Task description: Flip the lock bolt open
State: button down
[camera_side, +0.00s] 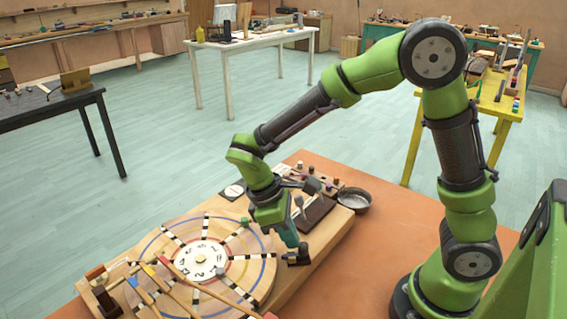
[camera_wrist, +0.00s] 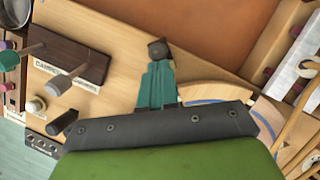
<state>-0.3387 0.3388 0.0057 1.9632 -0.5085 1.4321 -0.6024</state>
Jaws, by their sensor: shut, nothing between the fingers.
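A small black bolt piece with a knob (camera_side: 298,257) sits on the wooden board near its right front edge, and I take it to be the lock bolt. In the wrist view its dark knob (camera_wrist: 158,47) shows just beyond my fingertips. My gripper (camera_side: 292,243) points down with its teal fingers shut and empty, right over the bolt piece. The shut fingers (camera_wrist: 157,68) also show in the wrist view. The tips are close to the knob; I cannot tell whether they touch it. The fingers hide part of the bolt's base.
A round wooden dial (camera_side: 175,262) with striped spokes lies left of my gripper. A dark brown lever block (camera_side: 316,213) stands behind it, with a metal bowl (camera_side: 354,201) further right. The orange table (camera_side: 365,262) is clear to the right.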

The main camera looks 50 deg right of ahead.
jog(key=shift+w+a, duration=0.3)
jog(key=shift+w, duration=0.1)
jog(key=w+a, duration=0.1)
jog(key=w, duration=0.1)
jog(key=shift+w+a, duration=0.3)
jog(key=shift+a, duration=0.1)
jog(key=v, duration=1)
jog(key=s+d+r+m+t+y, duration=0.2)
jog(key=s+d+m+t, duration=0.3)
jog(key=s, duration=0.1)
jog(key=s+d+r+m+t+y, duration=0.2)
jog(key=s+d+r+m+t, duration=0.1)
jog(key=s+d+m+t, duration=0.1)
jog(key=shift+s+d+r+m+t, duration=0.25)
jog(key=shift+s+d+m+t, duration=0.15)
jog(key=shift+s+m+t, duration=0.65)
